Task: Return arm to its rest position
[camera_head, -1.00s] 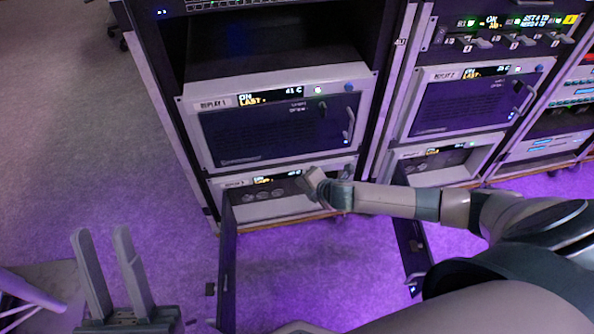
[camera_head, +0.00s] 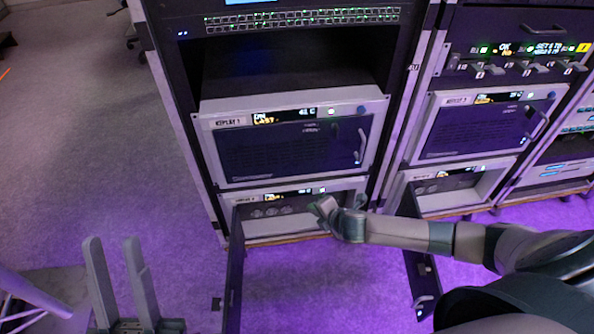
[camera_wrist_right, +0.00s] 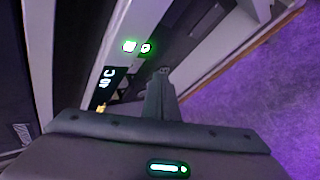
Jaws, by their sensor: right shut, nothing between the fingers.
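My right arm (camera_head: 400,232) comes in from the right in the head view. Its gripper (camera_head: 318,207) is at the front of the open lower unit (camera_head: 270,228) of the left rack, near that unit's lit display. My left gripper (camera_head: 112,243) is at the lower left of the head view, fingers apart, empty, over the floor.
The Replay 1 unit (camera_head: 285,145) sits above the lower unit. Dark panels hang open at the left rack's lower left (camera_head: 235,275) and below the right rack (camera_head: 418,265). Purple-lit floor (camera_head: 320,275) is clear between them. A grey stand (camera_head: 45,295) is at lower left.

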